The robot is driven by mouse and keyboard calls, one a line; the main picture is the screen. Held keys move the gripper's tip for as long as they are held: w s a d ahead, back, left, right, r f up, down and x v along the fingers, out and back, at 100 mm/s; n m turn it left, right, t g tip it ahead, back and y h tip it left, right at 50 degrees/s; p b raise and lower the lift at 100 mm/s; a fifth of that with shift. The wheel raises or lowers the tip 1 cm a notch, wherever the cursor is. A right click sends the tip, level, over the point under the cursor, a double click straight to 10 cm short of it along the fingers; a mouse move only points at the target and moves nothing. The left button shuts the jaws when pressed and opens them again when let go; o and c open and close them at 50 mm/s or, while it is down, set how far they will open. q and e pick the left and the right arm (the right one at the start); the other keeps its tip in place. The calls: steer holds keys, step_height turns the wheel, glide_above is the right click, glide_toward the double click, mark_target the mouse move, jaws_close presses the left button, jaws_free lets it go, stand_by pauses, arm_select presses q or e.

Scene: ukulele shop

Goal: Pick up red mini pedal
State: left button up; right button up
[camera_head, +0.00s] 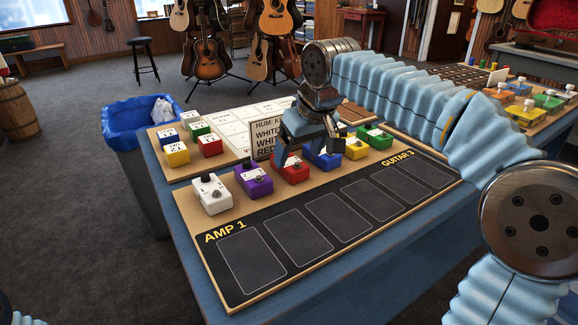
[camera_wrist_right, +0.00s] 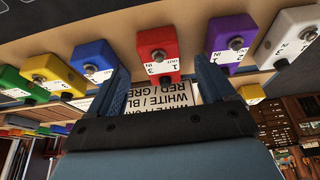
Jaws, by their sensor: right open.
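The red mini pedal (camera_head: 291,174) stands in a row of coloured pedals on the tan board, between the purple pedal (camera_head: 254,182) and the blue pedal (camera_head: 322,158). My right gripper (camera_head: 308,155) is open over the back of this row, fingers pointing down. In the right wrist view the red pedal (camera_wrist_right: 157,48) shows between the two open fingertips (camera_wrist_right: 160,70), one toward the blue pedal (camera_wrist_right: 93,58) and one toward the purple pedal (camera_wrist_right: 230,38). The fingers do not grip it. Whether they touch it I cannot tell. My left gripper is out of view.
White (camera_head: 211,195), yellow (camera_head: 355,147) and green (camera_head: 375,137) pedals share the row. A text card (camera_head: 263,141) stands behind it. Small labelled blocks (camera_head: 177,153) sit at the back left. A black panel (camera_head: 330,217) with empty outlined slots lies in front. A blue-lined bin (camera_head: 140,120) stands left.

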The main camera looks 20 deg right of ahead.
mark_target(293, 164)
steer(key=x, duration=0.4)
steer(key=shift+w+f, duration=0.15)
steer(key=shift+f, duration=0.05)
steer(key=c, duration=1.1)
steer(key=shift+r, duration=0.1)
steer(key=shift+c, duration=0.2)
